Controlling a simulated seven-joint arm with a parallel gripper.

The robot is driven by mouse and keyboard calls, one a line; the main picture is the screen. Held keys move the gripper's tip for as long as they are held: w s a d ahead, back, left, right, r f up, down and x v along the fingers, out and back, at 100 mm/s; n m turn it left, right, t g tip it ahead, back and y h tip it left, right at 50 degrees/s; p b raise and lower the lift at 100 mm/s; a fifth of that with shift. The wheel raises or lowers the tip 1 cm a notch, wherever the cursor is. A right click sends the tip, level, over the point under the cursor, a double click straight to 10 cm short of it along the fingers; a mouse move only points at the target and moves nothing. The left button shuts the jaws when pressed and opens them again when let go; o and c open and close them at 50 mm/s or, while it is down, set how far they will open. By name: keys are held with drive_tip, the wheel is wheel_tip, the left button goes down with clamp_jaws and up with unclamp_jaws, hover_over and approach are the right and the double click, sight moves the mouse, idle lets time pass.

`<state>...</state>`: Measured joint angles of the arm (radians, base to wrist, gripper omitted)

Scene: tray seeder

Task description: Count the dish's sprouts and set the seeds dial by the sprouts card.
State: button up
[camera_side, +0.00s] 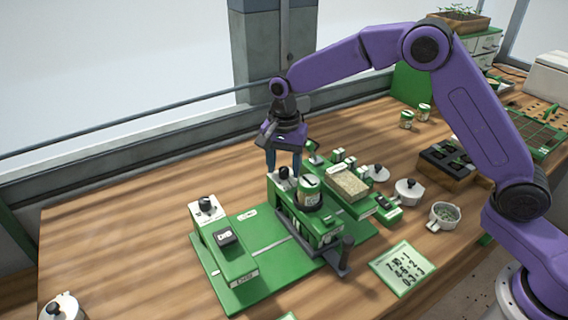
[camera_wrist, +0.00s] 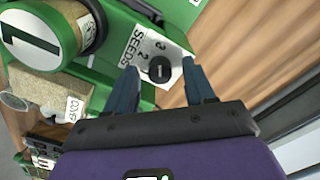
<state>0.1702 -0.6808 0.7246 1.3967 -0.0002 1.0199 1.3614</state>
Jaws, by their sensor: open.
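The seeds dial is a round black knob (camera_wrist: 159,69) on a white plate marked SEEDS with small digits, in the wrist view. My gripper (camera_wrist: 160,72) is open, its two blue fingers on either side of the knob; I cannot tell whether they touch it. In the side view my gripper (camera_side: 284,165) points down over the dial (camera_side: 283,175) on the green seeder (camera_side: 262,273). A small white dish (camera_side: 445,215) with green bits stands at the right; the sprouts are too small to count. A green-edged card (camera_side: 402,268) with handwritten rows lies in front; its writing is too small to read.
A second knob (camera_side: 206,204) sits at the seeder's left. Lidded white pots (camera_side: 408,192) stand to the right. The table's left side is mostly clear.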

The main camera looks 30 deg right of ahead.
clamp_jaws()
drive_tip(key=n, duration=0.5)
drive_tip(key=shift+r+n, duration=0.1)
drive_tip(key=shift+n, duration=0.3)
drive_tip(key=n, duration=1.2)
drive_tip(key=shift+n, duration=0.3)
drive_tip(key=n, duration=0.5)
drive_tip(key=shift+n, duration=0.4)
